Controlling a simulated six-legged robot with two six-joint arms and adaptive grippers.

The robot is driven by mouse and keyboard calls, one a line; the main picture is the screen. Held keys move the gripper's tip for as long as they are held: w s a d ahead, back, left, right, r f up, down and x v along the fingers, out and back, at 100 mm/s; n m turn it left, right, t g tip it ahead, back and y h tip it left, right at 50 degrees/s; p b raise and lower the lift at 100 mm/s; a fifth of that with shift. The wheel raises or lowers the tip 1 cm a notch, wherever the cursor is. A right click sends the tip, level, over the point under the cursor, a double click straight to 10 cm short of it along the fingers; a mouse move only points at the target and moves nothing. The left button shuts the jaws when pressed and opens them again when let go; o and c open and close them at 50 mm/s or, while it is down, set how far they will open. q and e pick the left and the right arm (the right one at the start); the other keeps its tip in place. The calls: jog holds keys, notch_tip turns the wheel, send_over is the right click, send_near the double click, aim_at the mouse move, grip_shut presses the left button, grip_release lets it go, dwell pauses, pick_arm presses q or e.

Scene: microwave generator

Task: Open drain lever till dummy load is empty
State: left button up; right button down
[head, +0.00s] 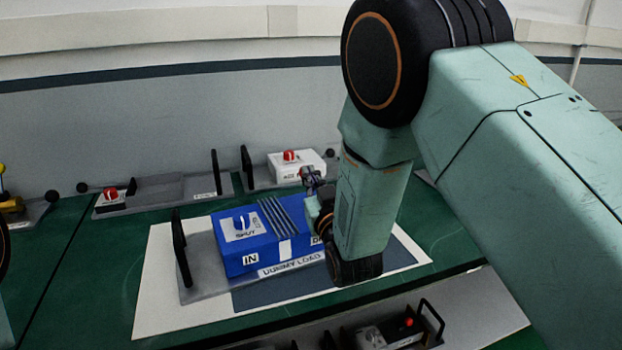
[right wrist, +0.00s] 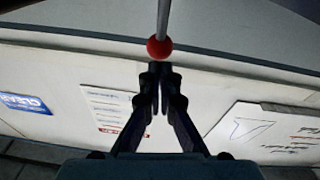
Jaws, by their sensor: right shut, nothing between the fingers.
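The blue dummy load (head: 265,235) sits on a grey plate on the green table. In the head view the gripper (head: 311,182) is partly hidden, near the right end of the dummy load. In the right wrist view a red ball (right wrist: 159,48) on a grey rod lies just beyond the fingertips; I cannot tell whether they touch. My left gripper is not in view.
More equipment (head: 385,333) lies in front.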

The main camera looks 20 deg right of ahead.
jog(key=shift+w+f+b, duration=0.25)
jog(key=shift+w+b, duration=0.15)
jog(key=shift+w, duration=0.55)
jog(key=shift+r, duration=0.15)
